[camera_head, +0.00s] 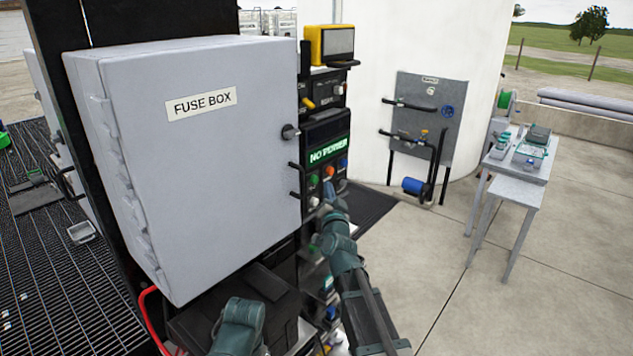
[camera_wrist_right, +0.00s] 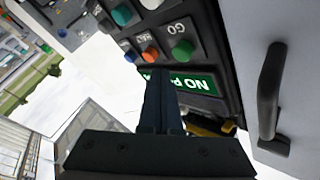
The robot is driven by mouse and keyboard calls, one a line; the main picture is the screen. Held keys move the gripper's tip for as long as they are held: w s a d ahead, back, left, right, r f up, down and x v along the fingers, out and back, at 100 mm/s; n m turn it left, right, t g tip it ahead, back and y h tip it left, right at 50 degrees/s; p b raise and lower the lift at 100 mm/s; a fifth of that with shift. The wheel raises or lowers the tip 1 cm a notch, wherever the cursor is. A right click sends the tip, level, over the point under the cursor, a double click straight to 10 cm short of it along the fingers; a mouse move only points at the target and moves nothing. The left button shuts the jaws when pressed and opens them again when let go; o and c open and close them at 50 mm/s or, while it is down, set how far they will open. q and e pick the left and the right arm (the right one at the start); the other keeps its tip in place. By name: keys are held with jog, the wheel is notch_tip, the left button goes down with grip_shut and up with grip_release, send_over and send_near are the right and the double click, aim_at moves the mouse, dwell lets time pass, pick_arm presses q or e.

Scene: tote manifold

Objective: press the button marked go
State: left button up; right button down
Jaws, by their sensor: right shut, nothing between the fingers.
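The go button is the green one (camera_wrist_right: 182,50) with "GO" printed beside it in the right wrist view. It also shows in the head view (camera_head: 314,180), on the dark control panel beside the fuse box. An orange button (camera_wrist_right: 150,54) and a blue button (camera_wrist_right: 130,56) stand in the same row. My right gripper (camera_wrist_right: 160,74) is shut and empty, its fingers pointing at the panel and covering part of the display. In the head view my right gripper (camera_head: 330,190) is just below the button row. Whether it touches the panel cannot be told. My left gripper is not in view.
A lit green display (camera_head: 328,149) reads "NO POWER" by the buttons. The grey fuse box (camera_head: 200,160) with its knob (camera_head: 290,132) stands close on the left. A dark handle (camera_wrist_right: 270,90) juts out near my right gripper.

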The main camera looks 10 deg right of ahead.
jog(key=shift+w+a, duration=0.45)
jog(key=shift+w, duration=0.1)
jog(key=shift+w+a, duration=0.1)
jog(key=shift+w, duration=0.05)
dwell(1.7)
jog(key=shift+w+a, duration=0.15)
jog(key=shift+w, duration=0.05)
jog(key=shift+w+a, duration=0.4)
jog(key=shift+w, duration=0.1)
dwell(1.0)
jog(key=shift+s+d, duration=0.1)
jog(key=shift+s, duration=0.05)
jog(key=shift+s+d, duration=0.55)
jog(key=shift+s, duration=0.15)
jog(key=shift+s+d, duration=0.8)
jog(key=shift+s, duration=0.2)
jog(key=shift+s+d, duration=0.75)
jog(key=shift+s, duration=0.25)
